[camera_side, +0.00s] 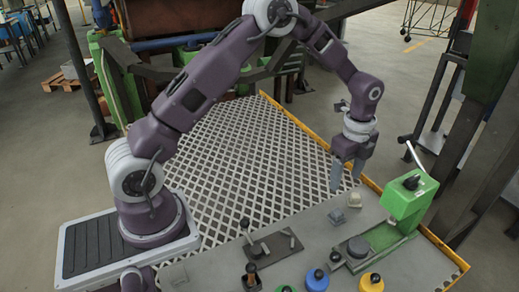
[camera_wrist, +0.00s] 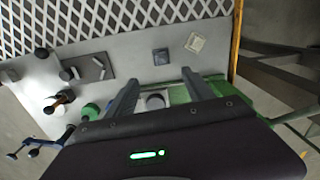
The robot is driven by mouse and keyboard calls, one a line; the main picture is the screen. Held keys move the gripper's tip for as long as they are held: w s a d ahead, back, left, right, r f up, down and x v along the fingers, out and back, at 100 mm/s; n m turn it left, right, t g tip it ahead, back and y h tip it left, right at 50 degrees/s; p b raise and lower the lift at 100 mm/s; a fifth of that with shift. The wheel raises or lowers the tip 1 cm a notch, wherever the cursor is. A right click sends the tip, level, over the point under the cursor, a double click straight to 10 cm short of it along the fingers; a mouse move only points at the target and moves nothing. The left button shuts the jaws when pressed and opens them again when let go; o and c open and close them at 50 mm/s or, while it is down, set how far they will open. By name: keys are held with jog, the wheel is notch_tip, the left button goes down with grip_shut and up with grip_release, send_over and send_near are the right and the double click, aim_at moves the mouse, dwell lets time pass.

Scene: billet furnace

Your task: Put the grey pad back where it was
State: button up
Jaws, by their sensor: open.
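A small square grey pad (camera_side: 337,215) lies on the grey bench top, beside a pale beige block (camera_side: 354,200). In the wrist view the grey pad (camera_wrist: 160,57) sits just beyond my fingertips, with the pale block (camera_wrist: 195,42) to its upper right. My gripper (camera_side: 347,180) points down above the bench, over the area near these two pieces. In the wrist view my gripper (camera_wrist: 160,76) has its fingers wide apart with nothing between the tips. A round grey disc (camera_side: 358,246) stands by the green fixture; it shows between the fingers in the wrist view (camera_wrist: 155,101).
The green fixture (camera_side: 408,198) with a white lever stands at the right. A dark plate with levers (camera_side: 272,246) and blue, yellow and green knobs (camera_side: 316,279) occupy the front. White lattice (camera_side: 240,150) lies behind the bench; a yellow edge (camera_side: 300,125) borders it.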

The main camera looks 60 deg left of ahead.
jog(key=s+r+n+t, duration=0.1)
jog(key=s+r+n, duration=0.4)
jog(key=r, duration=0.4)
jog(key=s+r+n+t, duration=0.1)
jog(key=s+r+n, duration=0.1)
jog(key=s+r, duration=0.5)
jog(key=s+r+n+t, duration=0.1)
jog(key=s+r+n, duration=0.1)
jog(key=s+n, duration=0.3)
jog(key=s+r+n+t, duration=0.2)
jog(key=s+n, duration=0.3)
jog(key=s, duration=0.9)
jog(key=shift+s+d+r, duration=0.2)
jog(key=shift+d+r, duration=0.15)
